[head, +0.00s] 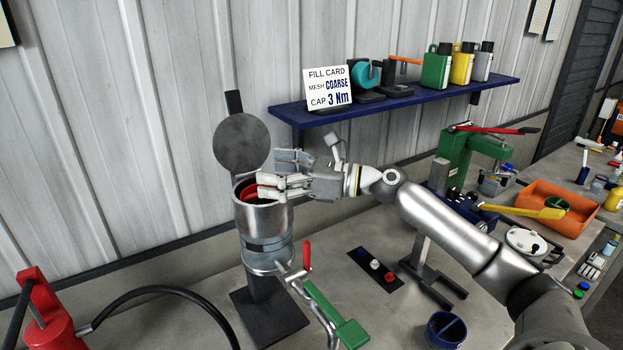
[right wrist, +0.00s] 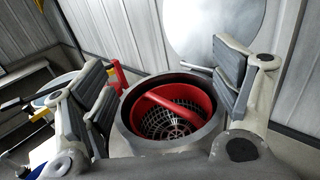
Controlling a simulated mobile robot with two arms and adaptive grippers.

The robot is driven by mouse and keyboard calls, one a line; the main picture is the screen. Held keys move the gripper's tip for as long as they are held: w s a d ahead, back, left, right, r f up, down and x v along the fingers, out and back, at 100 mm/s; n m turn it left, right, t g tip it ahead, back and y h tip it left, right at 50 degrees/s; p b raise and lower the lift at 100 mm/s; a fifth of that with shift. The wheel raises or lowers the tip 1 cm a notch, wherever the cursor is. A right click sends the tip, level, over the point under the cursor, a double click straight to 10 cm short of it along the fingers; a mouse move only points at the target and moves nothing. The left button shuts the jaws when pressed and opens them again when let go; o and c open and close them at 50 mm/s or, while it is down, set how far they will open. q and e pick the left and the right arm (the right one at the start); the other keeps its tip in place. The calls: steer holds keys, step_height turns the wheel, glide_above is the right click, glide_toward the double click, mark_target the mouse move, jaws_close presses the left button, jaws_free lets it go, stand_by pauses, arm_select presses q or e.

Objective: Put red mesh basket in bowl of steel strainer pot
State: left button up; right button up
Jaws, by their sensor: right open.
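The red mesh basket (head: 247,191) sits inside the bowl of the steel strainer pot (head: 266,222). In the right wrist view the basket (right wrist: 202,103) shows its red rim, a red bar across its top and dark mesh below, inside the pot's round rim (right wrist: 136,143). The pot's round grey lid (head: 241,143) stands raised behind the opening. My right gripper (head: 268,175) is open at the pot's mouth, reaching in from the right. In the right wrist view its two fingers are spread either side of the basket, with nothing between them gripped. My left gripper is not in view.
A red-handled valve and green lever (head: 337,314) stick out at the pot's front right. A red device with a black hose (head: 160,290) stands at front left. A blue shelf (head: 400,103) with a sign and bottles hangs behind. An orange bin (head: 558,222) stands at right.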

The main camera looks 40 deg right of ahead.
steer(key=b+v, duration=0.4)
steer(key=v, duration=0.7)
steer(key=shift+s+f, duration=0.15)
steer(key=shift+s, duration=0.05)
steer(key=shift+d, duration=0.15)
